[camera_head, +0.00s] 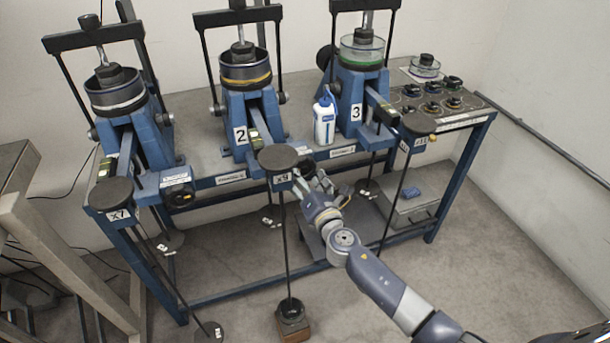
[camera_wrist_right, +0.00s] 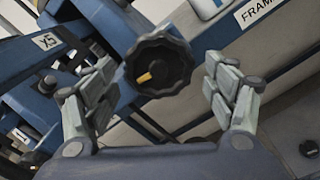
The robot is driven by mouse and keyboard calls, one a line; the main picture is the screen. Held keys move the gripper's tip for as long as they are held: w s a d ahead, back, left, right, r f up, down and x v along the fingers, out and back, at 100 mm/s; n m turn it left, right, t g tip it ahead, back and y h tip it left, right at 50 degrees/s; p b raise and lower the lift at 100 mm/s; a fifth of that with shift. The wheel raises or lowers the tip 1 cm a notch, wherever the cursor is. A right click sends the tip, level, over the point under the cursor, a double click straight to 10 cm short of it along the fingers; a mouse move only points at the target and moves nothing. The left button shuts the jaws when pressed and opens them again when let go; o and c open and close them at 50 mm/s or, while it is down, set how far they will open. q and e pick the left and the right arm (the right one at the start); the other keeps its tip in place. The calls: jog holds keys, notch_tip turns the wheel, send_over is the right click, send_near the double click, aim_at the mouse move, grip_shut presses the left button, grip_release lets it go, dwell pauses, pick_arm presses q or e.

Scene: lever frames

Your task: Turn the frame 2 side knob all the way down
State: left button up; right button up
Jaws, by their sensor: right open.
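The side knob is a black, ribbed round knob with a yellow mark; it shows in the right wrist view (camera_wrist_right: 158,66). The mark sits on the lower left of its face. My right gripper (camera_wrist_right: 157,88) is open, with one finger on each side of the knob and a gap to it on both sides. My left gripper is not in view.
Frame 1's lever end (camera_head: 110,194) and side knob (camera_head: 180,196) are at the left. Frame 3 (camera_head: 357,112) and a white bottle (camera_head: 325,118) stand at the right.

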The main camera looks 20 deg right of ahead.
jog(key=s, duration=1.2)
jog(key=shift+d, duration=0.2)
jog(key=s+d+f+m+g, duration=0.25)
jog(key=s+f+m, duration=0.2)
jog(key=f, duration=0.75)
jog(key=s+d+f+m+g+h, duration=0.1)
jog(key=s+f+m+g, duration=0.35)
jog(key=f, duration=0.75)
jog(key=s+d+f+m+g, duration=0.2)
jog(key=s+f+m, duration=0.25)
jog(key=f, duration=0.75)
jog(key=s+a+f+m+g, duration=0.1)
jog(key=s+f+m+g, duration=0.3)
jog(key=s, duration=1.2)
jog(key=s+a+f+m+g, duration=0.1)
jog(key=s+f+m+g, duration=0.3)
jog(key=s+f+m, duration=0.5)
jog(key=s+f, duration=0.3)
jog(key=s, duration=0.4)
jog(key=shift+s+a+f, duration=0.15)
jog(key=shift+s+f, duration=0.1)
jog(key=shift+s, duration=0.1)
